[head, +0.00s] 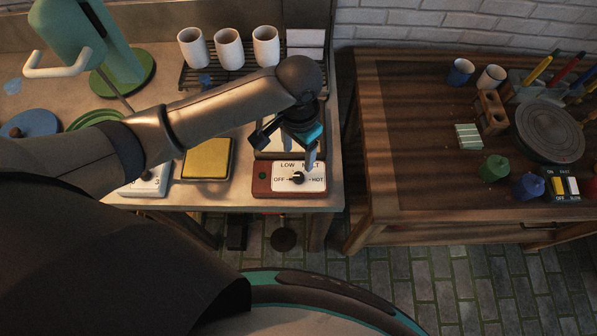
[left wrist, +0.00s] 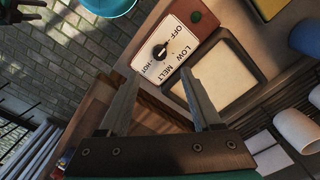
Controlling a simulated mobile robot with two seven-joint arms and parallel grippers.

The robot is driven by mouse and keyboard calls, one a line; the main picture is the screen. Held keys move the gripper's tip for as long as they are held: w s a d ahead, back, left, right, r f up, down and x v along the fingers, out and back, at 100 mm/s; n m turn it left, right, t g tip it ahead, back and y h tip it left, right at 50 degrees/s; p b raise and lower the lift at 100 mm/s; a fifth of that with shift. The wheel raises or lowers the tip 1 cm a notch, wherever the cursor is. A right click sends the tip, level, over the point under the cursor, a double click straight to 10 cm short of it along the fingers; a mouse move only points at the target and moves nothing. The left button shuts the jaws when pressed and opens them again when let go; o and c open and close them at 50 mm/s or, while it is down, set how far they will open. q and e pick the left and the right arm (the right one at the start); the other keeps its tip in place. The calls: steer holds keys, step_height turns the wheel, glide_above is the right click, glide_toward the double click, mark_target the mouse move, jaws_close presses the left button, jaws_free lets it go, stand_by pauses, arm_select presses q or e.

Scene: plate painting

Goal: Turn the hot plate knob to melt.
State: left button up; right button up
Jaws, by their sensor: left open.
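The hot plate (head: 262,192) sits at the front right corner of the left counter, with a red-brown body and a white front panel marked OFF, LOW, MELT and HOT. Its small black knob (head: 298,178) is on that panel; I cannot tell its exact setting. The knob also shows in the left wrist view (left wrist: 160,51), beyond the fingertips. My left gripper (head: 287,150) is open and empty above the hot plate, apart from the knob, and partly hides the square heating surface (left wrist: 222,75).
A yellow block in a tray (head: 206,158) and a white numbered device (head: 146,182) stand left of the hot plate. White cups (head: 228,48) stand on a rack behind. A gap separates the counter from the wooden table (head: 410,130) at right.

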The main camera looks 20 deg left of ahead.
mark_target(298, 175)
arm_select(q)
step_height(298, 175, down, 10)
steer(key=shift+f+b, duration=0.2)
steer(key=shift+b, duration=0.65)
jaws_close()
